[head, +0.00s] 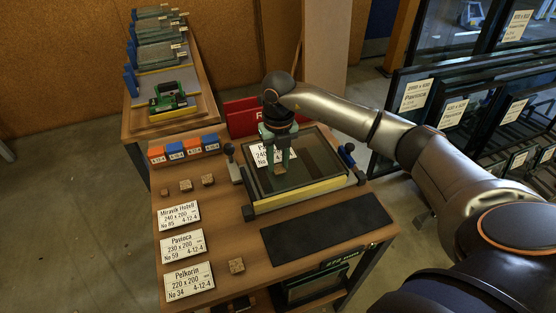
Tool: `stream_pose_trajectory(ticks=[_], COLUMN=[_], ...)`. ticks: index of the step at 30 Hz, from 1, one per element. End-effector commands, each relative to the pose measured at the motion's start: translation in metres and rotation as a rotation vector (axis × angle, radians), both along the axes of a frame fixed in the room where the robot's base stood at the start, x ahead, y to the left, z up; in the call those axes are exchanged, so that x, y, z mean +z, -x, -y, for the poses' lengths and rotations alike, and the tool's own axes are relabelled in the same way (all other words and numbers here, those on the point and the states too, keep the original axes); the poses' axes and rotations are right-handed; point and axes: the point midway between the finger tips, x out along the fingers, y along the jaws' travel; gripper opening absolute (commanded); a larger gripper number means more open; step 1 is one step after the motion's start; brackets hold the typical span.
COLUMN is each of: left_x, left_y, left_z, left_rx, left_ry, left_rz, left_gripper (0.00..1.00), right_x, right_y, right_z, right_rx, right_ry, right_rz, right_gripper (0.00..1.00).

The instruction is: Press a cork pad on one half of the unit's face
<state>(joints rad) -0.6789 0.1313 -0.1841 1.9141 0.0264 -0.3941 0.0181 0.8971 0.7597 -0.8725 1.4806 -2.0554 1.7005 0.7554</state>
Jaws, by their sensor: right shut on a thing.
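The glass unit (325,165) lies in the fixture on the wooden table, with a yellow strip (300,194) along its front edge. A white label (258,155) lies on its face, partly hidden by the gripper. My right gripper (280,163) comes in from the right and is shut on a small cork pad (281,169) over the left half of the face. I cannot tell whether the pad touches the glass. Other cork pads lie on the table: one near the front (237,265), and a few at the left (208,180). My left gripper is not in view.
White printed cards (182,246) lie at the table's left. Orange and blue blocks (184,149) and a red sign (241,116) stand behind. A black mat (325,226) lies in front of the unit. Dark posts (229,151) flank the fixture. Framed glass units stand at the right.

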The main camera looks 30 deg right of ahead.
Motion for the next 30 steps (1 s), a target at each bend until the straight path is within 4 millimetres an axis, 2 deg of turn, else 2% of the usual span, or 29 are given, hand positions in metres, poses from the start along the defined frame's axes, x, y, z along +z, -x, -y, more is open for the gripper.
stream_pose_trajectory(ticks=[23,24,30], left_x=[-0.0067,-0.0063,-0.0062], left_y=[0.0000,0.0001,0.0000], left_z=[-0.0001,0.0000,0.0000], left_rx=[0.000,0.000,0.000], left_ry=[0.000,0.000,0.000], left_rz=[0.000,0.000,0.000], left_gripper=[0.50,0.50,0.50], right_x=[-0.0100,-0.0096,-0.0095], right_y=[0.0000,0.0000,0.0002], right_z=[0.0000,0.0001,0.0002], right_rx=[0.000,0.000,0.000], right_ry=[0.000,0.000,0.001], right_rz=[0.000,0.000,0.000], right_gripper=[0.00,0.35,0.58])
